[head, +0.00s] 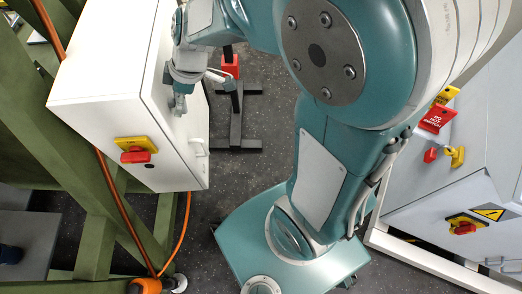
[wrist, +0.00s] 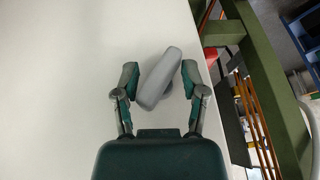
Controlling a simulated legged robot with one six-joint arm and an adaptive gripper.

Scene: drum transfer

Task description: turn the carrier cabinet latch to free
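The white carrier cabinet (head: 105,65) is at the left of the head view. Its pale door face (wrist: 70,90) fills much of the wrist view. The grey latch (wrist: 160,78) is a rounded lever on this face, slanting with its top to the right. My gripper (wrist: 159,76) has its two fingers apart, one on each side of the latch. The fingertips are very close to it; I cannot tell whether they touch. In the head view my gripper (head: 179,103) is at the cabinet's right-hand face, and the latch is hidden there.
A green frame (head: 60,150) and orange hose (head: 118,200) are at left. A grey cabinet (head: 455,175) with red lockout tag (head: 437,119) stands at right.

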